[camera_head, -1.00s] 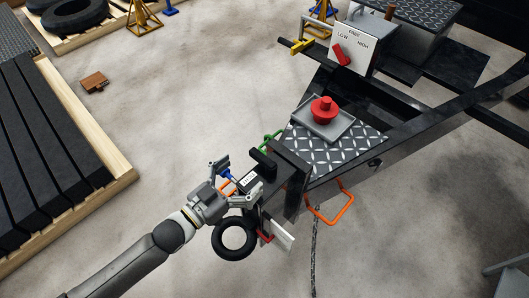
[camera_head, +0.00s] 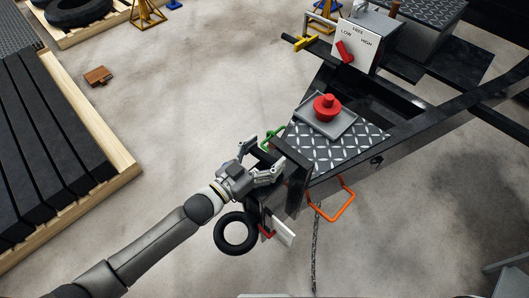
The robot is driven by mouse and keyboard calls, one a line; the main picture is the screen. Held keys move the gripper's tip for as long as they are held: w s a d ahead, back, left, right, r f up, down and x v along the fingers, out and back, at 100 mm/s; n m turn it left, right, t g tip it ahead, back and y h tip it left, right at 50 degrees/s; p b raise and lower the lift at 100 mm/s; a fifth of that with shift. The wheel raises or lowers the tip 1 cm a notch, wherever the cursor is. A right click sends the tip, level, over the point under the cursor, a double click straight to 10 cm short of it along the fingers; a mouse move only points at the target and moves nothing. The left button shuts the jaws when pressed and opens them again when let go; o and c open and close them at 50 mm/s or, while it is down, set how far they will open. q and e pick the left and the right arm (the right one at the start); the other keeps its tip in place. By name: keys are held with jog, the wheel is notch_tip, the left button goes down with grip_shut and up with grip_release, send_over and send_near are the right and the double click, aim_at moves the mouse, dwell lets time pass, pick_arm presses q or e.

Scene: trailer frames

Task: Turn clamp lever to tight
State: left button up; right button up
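My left gripper (camera_head: 264,161) is at the front end of the black trailer frame, by the coupler (camera_head: 290,157). Its two fingers are spread apart, one towards the top and one towards the right. The gripper body and fingers cover most of the coupler's near side. The clamp lever cannot be made out clearly; a small blue piece shows between the fingers, but I cannot tell whether they touch it. The label plate there is hidden too. My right gripper is not in view.
A red knob (camera_head: 326,107) stands on a grey plate behind. An orange loop (camera_head: 333,204) sticks out at the right. Open concrete floor lies left.

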pick_arm(q)
jog(key=shift+w+a, duration=0.1)
jog(key=c, duration=0.7)
jog(key=shift+r+n+t+y+p, duration=0.25)
jog(key=shift+n+t+y+p, duration=0.25)
jog(key=shift+n+t+y, duration=0.15)
jog(key=shift+s+a+n+t+y+p, duration=0.1)
jog(key=shift+s+n+t+y+p, duration=0.2)
jog(key=shift+n+t+y, duration=0.25)
jog(key=shift+a+n+y, duration=0.15)
jog(key=shift+n+y, duration=0.15)
jog(key=shift+y, duration=0.4)
jog(key=o, duration=1.3)
jog(key=shift+w+a+f, duration=0.1)
jog(key=shift+f, duration=0.1)
